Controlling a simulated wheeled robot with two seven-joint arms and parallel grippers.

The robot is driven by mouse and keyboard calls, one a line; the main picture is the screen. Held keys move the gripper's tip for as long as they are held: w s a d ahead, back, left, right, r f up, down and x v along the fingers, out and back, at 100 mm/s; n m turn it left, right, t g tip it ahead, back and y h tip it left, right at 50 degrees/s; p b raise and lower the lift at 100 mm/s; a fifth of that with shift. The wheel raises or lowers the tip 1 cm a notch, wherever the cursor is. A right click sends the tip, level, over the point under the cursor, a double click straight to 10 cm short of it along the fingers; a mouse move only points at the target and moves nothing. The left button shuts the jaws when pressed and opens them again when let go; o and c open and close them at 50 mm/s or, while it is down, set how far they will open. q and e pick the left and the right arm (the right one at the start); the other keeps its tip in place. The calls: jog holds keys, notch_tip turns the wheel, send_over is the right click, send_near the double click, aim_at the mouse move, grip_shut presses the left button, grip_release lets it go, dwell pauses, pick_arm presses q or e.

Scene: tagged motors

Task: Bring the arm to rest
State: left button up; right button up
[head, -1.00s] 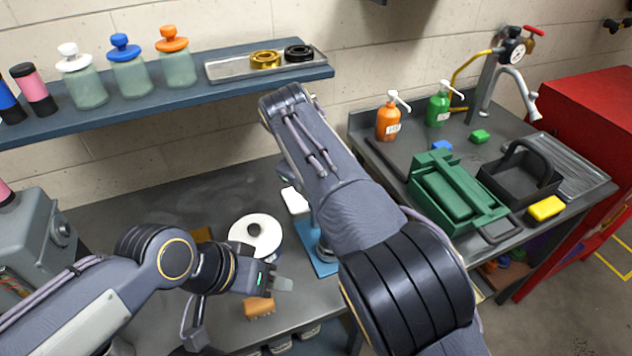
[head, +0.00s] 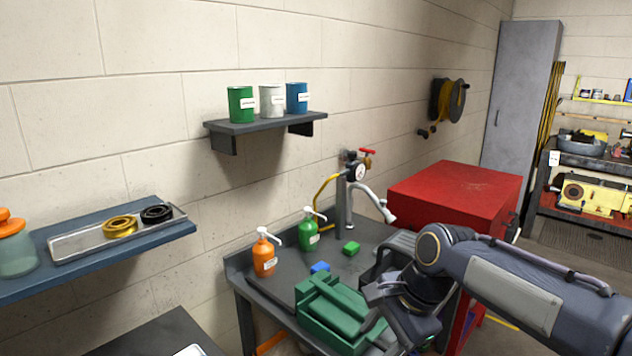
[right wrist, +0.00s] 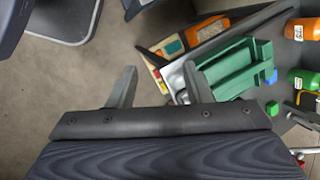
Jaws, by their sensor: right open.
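My right arm (head: 530,285) comes in from the right edge of the head view, bent at a rounded joint. Its hand hangs low in front of the green toolbox (head: 335,312), and its fingertips are not clear there. In the right wrist view the two fingers of my right gripper (right wrist: 157,88) stand apart with nothing between them. The green toolbox (right wrist: 235,72) lies beyond and to the right of the fingers there. I cannot tell whether the hand touches anything. My left arm and gripper are out of view.
The dark sink bench (head: 258,296) holds an orange bottle (head: 264,256), a green bottle (head: 307,232) and a tap (head: 368,200). A red cabinet (head: 455,196) stands behind the arm. In the right wrist view open floor (right wrist: 60,100) shows on the left.

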jog(key=s+d+f+n+t, duration=0.1)
jog(key=s+d+f+n, duration=0.1)
jog(key=s, duration=0.5)
jog(key=s+d+f+n+t, duration=0.1)
jog(key=s+d+f+n, duration=0.2)
jog(key=s+d+n, duration=0.1)
jog(key=s+d+f+n+t, duration=0.2)
jog(key=s+d+n, duration=0.2)
jog(key=s, duration=0.5)
jog(key=shift+s+f+n, duration=0.25)
jog(key=shift+s+n, duration=0.1)
jog(key=shift+n, duration=0.05)
